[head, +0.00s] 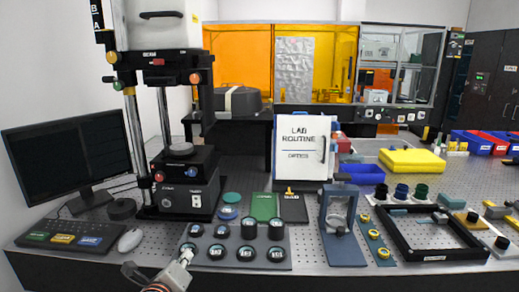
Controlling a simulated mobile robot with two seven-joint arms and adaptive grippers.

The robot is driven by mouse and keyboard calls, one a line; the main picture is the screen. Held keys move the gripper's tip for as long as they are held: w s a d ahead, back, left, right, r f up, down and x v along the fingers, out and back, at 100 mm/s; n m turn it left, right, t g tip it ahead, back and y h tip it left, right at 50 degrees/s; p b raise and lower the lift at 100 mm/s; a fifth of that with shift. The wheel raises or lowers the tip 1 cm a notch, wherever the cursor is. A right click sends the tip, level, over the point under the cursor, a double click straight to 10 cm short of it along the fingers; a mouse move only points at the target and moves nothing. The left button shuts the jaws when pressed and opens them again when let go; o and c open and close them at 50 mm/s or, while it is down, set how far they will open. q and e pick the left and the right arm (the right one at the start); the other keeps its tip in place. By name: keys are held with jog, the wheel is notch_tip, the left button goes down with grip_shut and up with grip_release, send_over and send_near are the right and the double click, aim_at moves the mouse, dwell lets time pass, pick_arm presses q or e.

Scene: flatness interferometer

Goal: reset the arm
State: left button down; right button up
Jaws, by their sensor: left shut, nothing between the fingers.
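My left gripper (186,256) reaches in from the bottom edge at the left, and its wrist shows at the frame's lower border. Its fingers are shut and empty. The fingertips are in front of the front left corner of a dark tray (232,262) that holds several round black containers with pale labelled tops. I cannot tell whether the fingertips touch the tray or are above it. My right gripper is not in view.
A mouse (130,240), keyboard (72,234) and monitor (68,158) stand at the left. A tall black instrument (186,190) rises behind the tray. A blue-grey stand (340,225) and a black frame (432,254) are at the right. A lab sign (301,148) stands behind.

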pick_arm(q)
jog(key=s+a+f+n+g+y, duration=0.2)
jog(key=s+a+f+n, duration=0.25)
jog(key=s+n, duration=0.35)
jog(key=s+a+f+n+g+y, duration=0.1)
jog(key=s+a+f+n+g, duration=0.35)
jog(key=s, duration=0.65)
jog(key=s+a+f+n+g+y, duration=0.15)
jog(key=s+a+f+n, duration=0.25)
jog(key=s+a+n, duration=0.4)
jog(key=d+f+n+t+h, duration=0.3)
jog(key=d+f+h, duration=0.3)
jog(key=d+f, duration=0.9)
jog(key=shift+d+f+t, duration=0.35)
jog(key=shift+d+t, duration=0.15)
jog(key=shift+t, duration=0.2)
